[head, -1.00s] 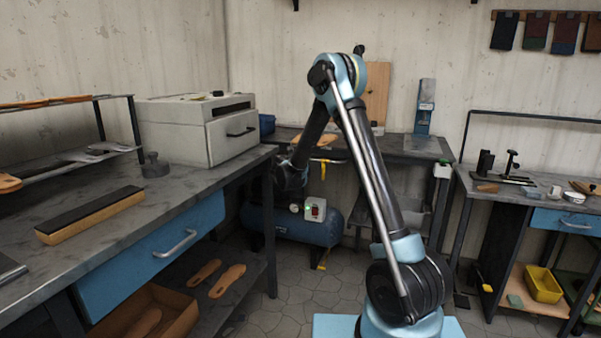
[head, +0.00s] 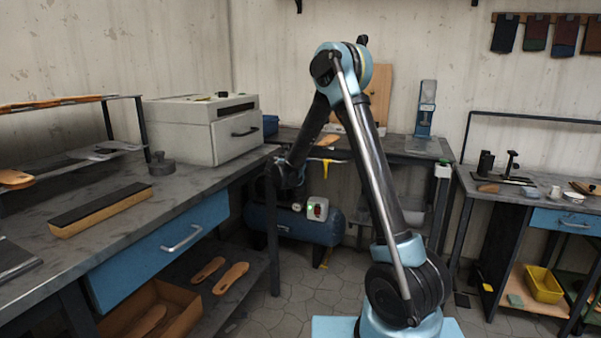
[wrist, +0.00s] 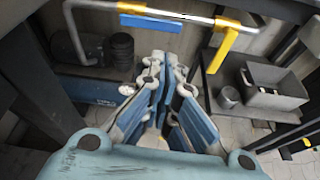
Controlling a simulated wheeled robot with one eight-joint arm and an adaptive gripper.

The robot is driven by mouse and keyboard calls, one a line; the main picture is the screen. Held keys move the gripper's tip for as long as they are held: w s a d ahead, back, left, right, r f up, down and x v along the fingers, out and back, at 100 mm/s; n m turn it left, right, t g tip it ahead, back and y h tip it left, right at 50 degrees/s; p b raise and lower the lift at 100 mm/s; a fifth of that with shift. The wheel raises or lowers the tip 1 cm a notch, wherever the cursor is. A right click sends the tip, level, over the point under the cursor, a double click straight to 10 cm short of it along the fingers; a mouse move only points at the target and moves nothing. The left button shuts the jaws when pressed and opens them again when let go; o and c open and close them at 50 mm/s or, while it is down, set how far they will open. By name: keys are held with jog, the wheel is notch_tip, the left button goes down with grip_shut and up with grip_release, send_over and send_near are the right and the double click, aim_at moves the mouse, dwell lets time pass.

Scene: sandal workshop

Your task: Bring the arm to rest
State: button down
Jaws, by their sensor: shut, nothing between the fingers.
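My gripper (wrist: 158,95) is shut and empty in the wrist view, its blue-grey fingers together. It hangs above the floor area beside the benches, and nothing touches the fingers. In the head view my arm stands upright in the middle, folded at a high elbow. Its forearm slopes down to the left, to a dark wrist by the corner of the left bench. The fingers cannot be made out there.
The left workbench (head: 207,188) has a blue drawer and stands close to my wrist. A blue compressor tank (head: 284,223) lies under the back bench (head: 400,148). The right bench (head: 475,182) holds small tools. The floor (head: 290,296) between the benches is clear.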

jog(key=s+d+r+m+g+h, duration=0.1)
jog(key=s+d+r+m+g, duration=0.15)
jog(key=s+d+m, duration=0.6)
jog(key=s+d+r+m+g, duration=0.2)
jog(key=s+d+r+m, duration=0.3)
jog(key=d, duration=0.6)
jog(key=s+d+f+m+g, duration=0.1)
jog(key=s+d+m, duration=0.15)
jog(key=s, duration=0.35)
jog(key=s+d+m+g+y, duration=0.1)
jog(key=s+d, duration=0.2)
jog(key=s, duration=0.3)
jog(key=s+d+f+m+g, duration=0.1)
jog(key=s+d+m, duration=0.15)
jog(key=s, duration=0.35)
jog(key=s+f+m+g+y, duration=0.1)
jog(key=s+f+m, duration=0.2)
jog(key=s, duration=0.5)
jog(key=s+f+m+g+y, duration=0.1)
jog(key=s+f+m, duration=0.2)
jog(key=s+m, duration=0.2)
jog(key=s+d+f+m+g+y, duration=0.1)
jog(key=s+f+m, duration=0.3)
jog(key=s, duration=0.8)
jog(key=shift+g+y, duration=0.45)
jog(key=shift+y, duration=0.05)
jog(key=shift+d, duration=0.1)
